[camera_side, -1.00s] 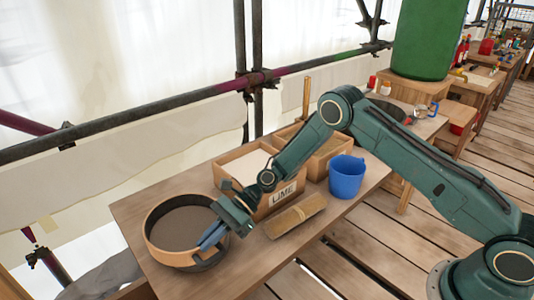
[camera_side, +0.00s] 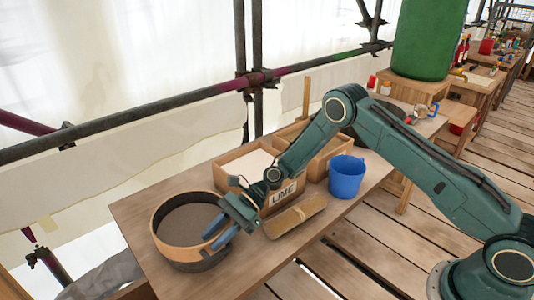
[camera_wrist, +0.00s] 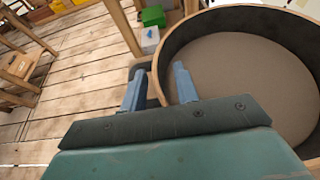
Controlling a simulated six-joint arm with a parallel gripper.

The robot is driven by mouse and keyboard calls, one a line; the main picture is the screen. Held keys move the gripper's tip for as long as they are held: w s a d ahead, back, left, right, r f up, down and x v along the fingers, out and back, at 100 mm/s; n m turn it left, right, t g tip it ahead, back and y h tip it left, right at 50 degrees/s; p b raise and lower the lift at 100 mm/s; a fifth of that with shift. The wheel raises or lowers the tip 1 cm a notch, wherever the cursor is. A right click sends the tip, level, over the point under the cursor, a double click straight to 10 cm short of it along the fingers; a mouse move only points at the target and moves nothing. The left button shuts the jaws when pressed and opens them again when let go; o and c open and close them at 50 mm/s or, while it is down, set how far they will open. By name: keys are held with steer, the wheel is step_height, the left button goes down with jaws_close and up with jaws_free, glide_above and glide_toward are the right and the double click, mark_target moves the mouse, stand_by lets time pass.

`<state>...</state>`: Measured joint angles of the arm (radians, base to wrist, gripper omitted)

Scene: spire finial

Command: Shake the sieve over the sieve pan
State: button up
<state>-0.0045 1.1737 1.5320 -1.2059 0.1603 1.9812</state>
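The sieve (camera_side: 190,228) is a round, shallow vessel with a tan wooden rim and a grey-brown flat inside. It stands at the near left end of the workbench. In the wrist view the sieve (camera_wrist: 245,80) fills the upper right. My gripper (camera_side: 218,232) is at its right edge with blue fingers spread apart. In the wrist view my gripper (camera_wrist: 159,75) has one finger inside the rim and one outside, with gaps beside the wall. A dark block shows on the rim by the outer finger. I cannot tell the sieve pan apart from the sieve.
Behind the gripper stand a wooden box marked LIME (camera_side: 283,193) and a second wooden box (camera_side: 325,147). A blue bucket (camera_side: 346,177) stands farther right. The bench (camera_side: 135,212) is bare left of the sieve.

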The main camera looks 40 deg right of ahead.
steer(key=v, duration=1.2)
stand_by(0.3)
steer(key=s+d+r+n+t+h, duration=0.1)
steer(key=s+d+r+n+h, duration=0.1)
steer(key=s+r+n+h, duration=0.5)
steer(key=s+d+r+n+t+h, duration=0.1)
steer(key=s+d+r+n+t, duration=0.2)
steer(key=r, duration=0.9)
steer(key=s+d+r+n+h, duration=0.1)
steer(key=s+d+n, duration=0.1)
steer(key=s, duration=0.5)
steer(key=s+d+r+n+t+h, duration=0.1)
steer(key=s+d+r+n+h, duration=0.1)
steer(key=s, duration=0.5)
steer(key=s+d+r+n+h, duration=0.1)
steer(key=s+d+n+h, duration=0.1)
steer(key=s+d+n, duration=0.2)
steer(key=s, duration=0.3)
steer(key=shift+s+d+r+t, duration=0.2)
steer(key=shift+r+t, duration=0.05)
steer(key=shift+t, duration=0.05)
